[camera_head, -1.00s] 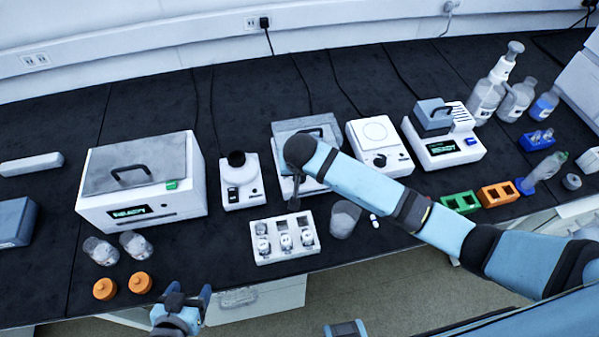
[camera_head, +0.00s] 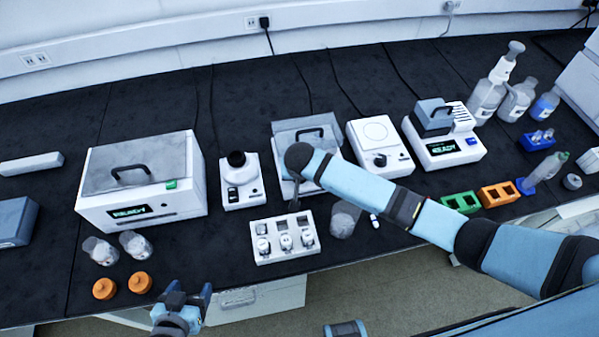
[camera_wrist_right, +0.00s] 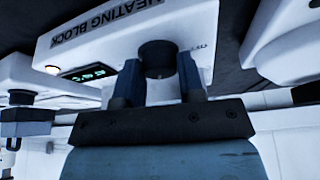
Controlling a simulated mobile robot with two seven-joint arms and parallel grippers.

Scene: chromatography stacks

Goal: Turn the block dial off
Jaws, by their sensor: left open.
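The heating block (camera_head: 283,130) is a white unit with a grey lidded top, at the middle of the bench and partly behind my right arm. Its black round dial (camera_wrist_right: 158,57) shows in the right wrist view. A lit green display (camera_wrist_right: 88,72) is on its front. My right gripper (camera_wrist_right: 160,72) has one finger on each side of the dial; the dial fills the gap at the tips, but a firm grip cannot be made out. In the head view this gripper is largely hidden by its arm. My left gripper (camera_head: 188,296) is open and empty by the bench's front edge.
A white vial rack (camera_head: 287,257) stands just in front of the block. A small white device (camera_head: 240,195) is left of it, a white device with a round plate (camera_head: 375,135) right of it. A beaker (camera_head: 344,220) stands close by.

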